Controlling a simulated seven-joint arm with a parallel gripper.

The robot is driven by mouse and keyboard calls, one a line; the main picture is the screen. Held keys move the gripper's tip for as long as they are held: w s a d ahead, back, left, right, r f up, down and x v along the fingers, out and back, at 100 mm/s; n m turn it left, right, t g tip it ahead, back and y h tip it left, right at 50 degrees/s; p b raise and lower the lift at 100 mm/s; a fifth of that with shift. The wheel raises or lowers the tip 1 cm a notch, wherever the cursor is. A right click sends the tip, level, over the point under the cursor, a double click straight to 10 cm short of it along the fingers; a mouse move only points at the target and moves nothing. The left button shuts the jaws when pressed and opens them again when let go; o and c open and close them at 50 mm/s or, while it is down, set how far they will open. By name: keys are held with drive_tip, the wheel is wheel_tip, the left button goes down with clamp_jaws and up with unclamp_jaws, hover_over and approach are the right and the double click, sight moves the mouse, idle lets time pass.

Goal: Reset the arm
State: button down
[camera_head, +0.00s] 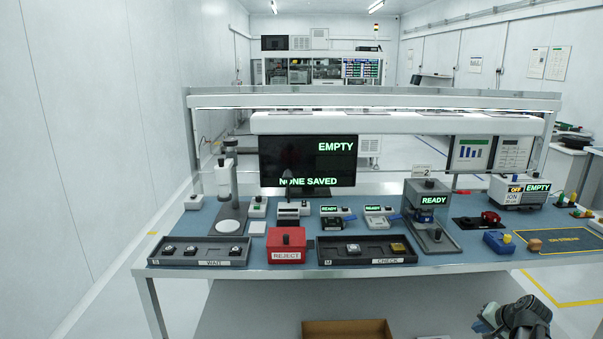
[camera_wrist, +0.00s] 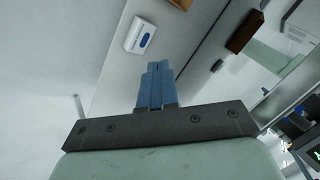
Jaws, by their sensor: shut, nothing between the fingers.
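My gripper (camera_wrist: 158,64) shows in the wrist view with its two blue fingers together and nothing between them. It is apart from everything around it. In the head view, part of my arm (camera_head: 520,318) shows at the bottom right, in front of the bench and below the level of its top.
The blue-topped bench (camera_head: 290,222) carries a WAIT tray (camera_head: 170,261), a red REJECT box (camera_head: 287,257), a CHECK tray (camera_head: 345,261), a READY press (camera_head: 418,212) and a monitor (camera_head: 300,162). A brown open box (camera_head: 345,329) is below. Floor at the right looks clear.

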drive_tip(key=s+a+f+n+g, duration=0.1)
drive_tip(key=s+a+f+g, duration=0.1)
drive_tip(key=s+a+f, duration=0.45)
drive_tip(key=s+a+f+n+g, duration=0.2)
drive_tip(key=s+a+f+g, duration=0.15)
drive_tip(key=f, duration=0.65)
drive_tip(key=s+a+f+n+g, duration=0.1)
drive_tip(key=s+a+f+g, duration=0.1)
drive_tip(key=s+a+f, duration=0.5)
drive_tip(key=s+a+f+n+g, duration=0.2)
drive_tip(key=s+a+f+g, duration=0.1)
drive_tip(key=s+a+f, duration=0.4)
drive_tip(key=s+a+f+n+g+h, duration=0.1)
drive_tip(key=s+a+f+n+g, duration=0.2)
drive_tip(key=s+a+f, duration=0.5)
drive_tip(key=s+a, duration=0.4)
drive_tip(key=s, duration=0.2)
drive_tip(key=shift+a+n+h, duration=0.25)
drive_tip(key=shift+n+h, duration=0.05)
drive_tip(key=shift+s, duration=0.1)
